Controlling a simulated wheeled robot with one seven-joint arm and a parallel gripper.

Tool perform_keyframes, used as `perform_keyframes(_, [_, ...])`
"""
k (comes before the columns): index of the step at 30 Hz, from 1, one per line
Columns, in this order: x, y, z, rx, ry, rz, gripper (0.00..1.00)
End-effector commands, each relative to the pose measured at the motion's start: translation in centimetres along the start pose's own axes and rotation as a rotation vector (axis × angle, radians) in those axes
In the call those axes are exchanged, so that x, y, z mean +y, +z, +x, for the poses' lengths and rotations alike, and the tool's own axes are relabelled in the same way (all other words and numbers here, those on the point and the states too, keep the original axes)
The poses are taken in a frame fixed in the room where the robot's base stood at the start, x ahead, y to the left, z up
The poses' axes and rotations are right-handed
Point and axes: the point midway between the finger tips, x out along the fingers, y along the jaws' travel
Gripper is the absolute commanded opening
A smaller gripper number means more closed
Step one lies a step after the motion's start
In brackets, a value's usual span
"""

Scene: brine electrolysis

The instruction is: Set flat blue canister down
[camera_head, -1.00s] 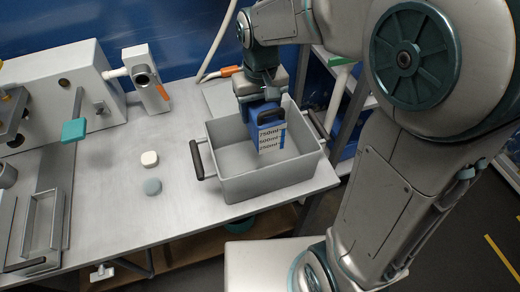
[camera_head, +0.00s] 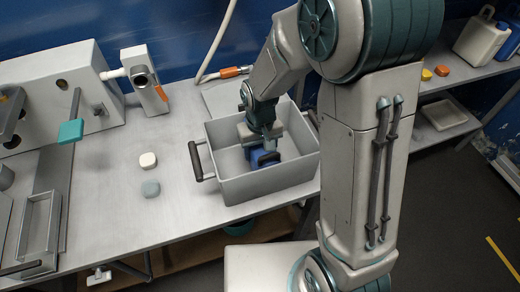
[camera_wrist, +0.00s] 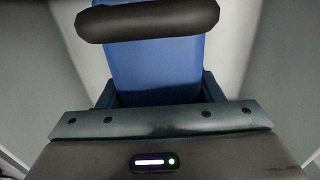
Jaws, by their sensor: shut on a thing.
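The flat blue canister (camera_head: 262,160) is down inside the grey bin (camera_head: 237,189), low between its walls. Its dark handle shows at the top, and the bin's front wall hides part of its body. My gripper (camera_head: 262,143) is shut on the canister from above. In the wrist view the blue canister (camera_wrist: 155,68) lies just past my gripper, with its black handle (camera_wrist: 147,20) across the top and grey bin walls on both sides. Whether the canister's base touches the bin floor is hidden.
The bin stands on a metal table (camera_head: 190,215), its dark side handle (camera_head: 196,160) facing left. A teal-handled lever (camera_head: 71,131) stands farther left. A shelf at right holds a white canister (camera_head: 480,42).

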Motion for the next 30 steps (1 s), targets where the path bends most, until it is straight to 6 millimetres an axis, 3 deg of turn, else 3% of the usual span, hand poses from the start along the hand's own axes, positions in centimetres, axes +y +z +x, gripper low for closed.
perform_keyframes(14, [0.0, -0.1, 0.8, 0.003, 0.0, 0.0, 0.03])
perform_keyframes(15, [0.0, 0.0, 0.9, 0.001, 0.0, 0.0, 0.65])
perform_keyframes(17, [0.0, 0.0, 0.8, 0.001, 0.0, 0.0, 0.81])
perform_keyframes(26, [0.0, 0.0, 0.7, 0.001, 0.0, 0.0, 0.81])
perform_keyframes(30, [0.0, -0.1, -0.3, 0.005, 0.0, 0.0, 0.81])
